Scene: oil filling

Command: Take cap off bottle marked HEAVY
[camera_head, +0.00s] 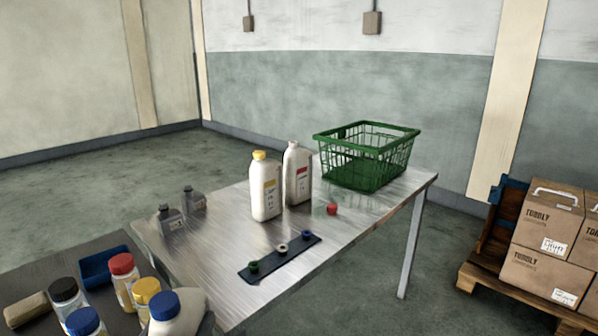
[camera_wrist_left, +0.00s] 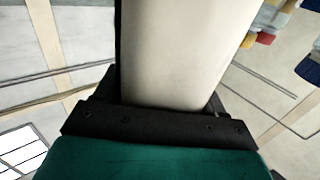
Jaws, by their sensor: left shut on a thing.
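A white bottle with a blue cap (camera_head: 164,303) is at the bottom left of the head view, nearest to me. In the left wrist view a large off-white bottle body (camera_wrist_left: 180,50) fills the space between the fingers of my left gripper (camera_wrist_left: 165,100), which is shut on it. On the metal table stand a white bottle with a yellow cap (camera_head: 264,190) and an uncapped white bottle with a red label (camera_head: 297,175). A red cap (camera_head: 332,209) lies beside them. I cannot read HEAVY on any bottle. My right gripper is not in view.
A green basket (camera_head: 366,155) stands at the table's back. A dark strip (camera_head: 268,259) with several small coloured pieces lies in front. Small grey bottles (camera_head: 170,217) stand at left. Lidded jars (camera_head: 122,272) and a blue tray (camera_head: 100,266) are on the nearer dark surface.

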